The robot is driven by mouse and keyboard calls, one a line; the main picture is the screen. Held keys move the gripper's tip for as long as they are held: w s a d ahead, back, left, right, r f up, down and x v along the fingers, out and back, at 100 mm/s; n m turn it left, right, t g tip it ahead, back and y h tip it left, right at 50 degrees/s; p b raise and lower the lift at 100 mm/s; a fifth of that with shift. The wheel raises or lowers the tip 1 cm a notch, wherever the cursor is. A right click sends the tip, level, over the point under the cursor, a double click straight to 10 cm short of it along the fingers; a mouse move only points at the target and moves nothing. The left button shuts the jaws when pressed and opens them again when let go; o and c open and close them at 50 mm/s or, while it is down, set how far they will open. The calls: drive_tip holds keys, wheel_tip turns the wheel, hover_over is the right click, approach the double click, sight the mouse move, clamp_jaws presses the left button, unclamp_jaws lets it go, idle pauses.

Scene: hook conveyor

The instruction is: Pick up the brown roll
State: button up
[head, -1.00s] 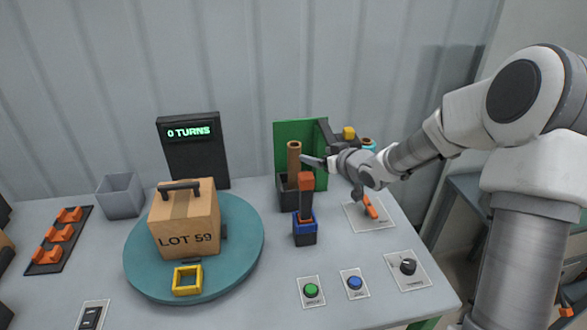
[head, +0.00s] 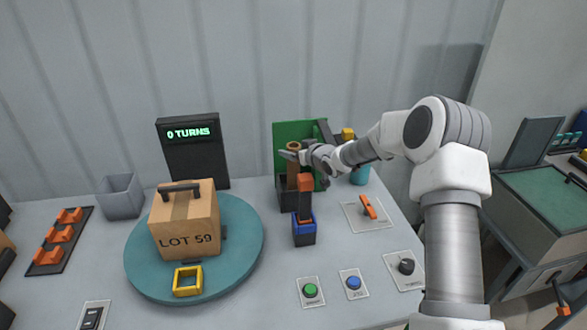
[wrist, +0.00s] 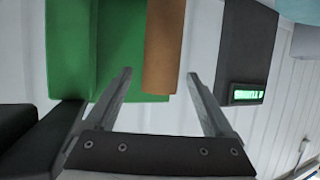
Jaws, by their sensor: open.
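The brown roll (head: 293,168) stands upright in a black holder (head: 287,195) in front of a green panel (head: 307,131) at the back of the table. My gripper (head: 288,155) is at the roll's upper part in the head view, pointing left. In the wrist view the roll (wrist: 164,48) shows at the top between the two open fingers of my gripper (wrist: 158,76), nearer the middle than either finger. The fingers look apart from it. The roll's far end runs out of the wrist picture.
A black post with an orange top (head: 306,182) stands in a blue-rimmed base just in front of the holder. A teal turntable (head: 245,245) bears a cardboard box (head: 184,222) and a yellow frame (head: 188,281). A dark display (head: 189,132) stands behind.

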drive_tip(key=shift+w+a+f, duration=0.3)
drive_tip(key=shift+w, duration=0.2)
drive_tip(key=shift+c, duration=0.2)
clamp_jaws()
